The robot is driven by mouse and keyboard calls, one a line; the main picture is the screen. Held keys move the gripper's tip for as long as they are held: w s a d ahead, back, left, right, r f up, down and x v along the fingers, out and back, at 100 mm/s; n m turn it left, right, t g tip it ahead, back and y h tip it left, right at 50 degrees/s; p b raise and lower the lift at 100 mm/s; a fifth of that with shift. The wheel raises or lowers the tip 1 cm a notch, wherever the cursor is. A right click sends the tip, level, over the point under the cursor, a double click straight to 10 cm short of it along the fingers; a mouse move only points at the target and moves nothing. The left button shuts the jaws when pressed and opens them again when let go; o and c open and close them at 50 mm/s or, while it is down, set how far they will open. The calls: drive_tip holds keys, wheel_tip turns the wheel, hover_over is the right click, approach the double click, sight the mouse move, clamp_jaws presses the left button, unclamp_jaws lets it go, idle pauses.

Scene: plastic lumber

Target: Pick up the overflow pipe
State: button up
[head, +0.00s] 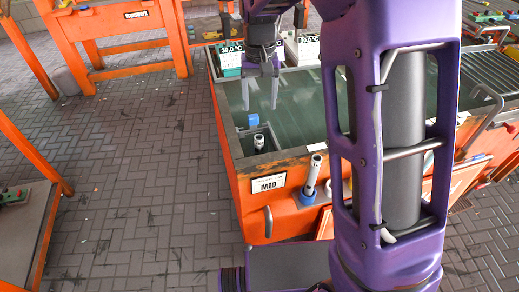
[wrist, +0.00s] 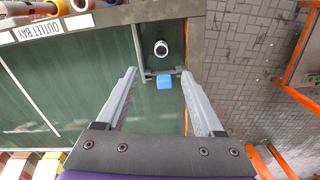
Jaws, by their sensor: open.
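A short pale pipe with a dark open top, seemingly the overflow pipe (head: 259,142), stands upright in a small corner compartment of the water tank (head: 238,163). In the wrist view the pipe (wrist: 161,48) shows end-on as a white ring, just beyond the fingertips. A second pale pipe (head: 313,172) stands in a blue holder (head: 307,197) at the tank's front, by the MID label. My gripper (head: 260,100) is open and empty, pointing down above the tank. In the wrist view its fingers (wrist: 159,74) are apart, touching nothing. The pipe's lower part is hidden.
A blue block (wrist: 164,82) sits at the compartment wall beside the pipe. Tank rims and compartment walls are close around it. Displays reading 30.0 °C (head: 230,58) stand at the tank's back.

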sight(259, 145)
wheel_tip(259, 145, down, 17)
drive_tip(key=shift+s+a+r+b, duration=0.1)
drive_tip(key=shift+a+b, duration=0.05)
drive_tip(key=shift+b, duration=1.05)
clamp_jaws()
idle(0.7)
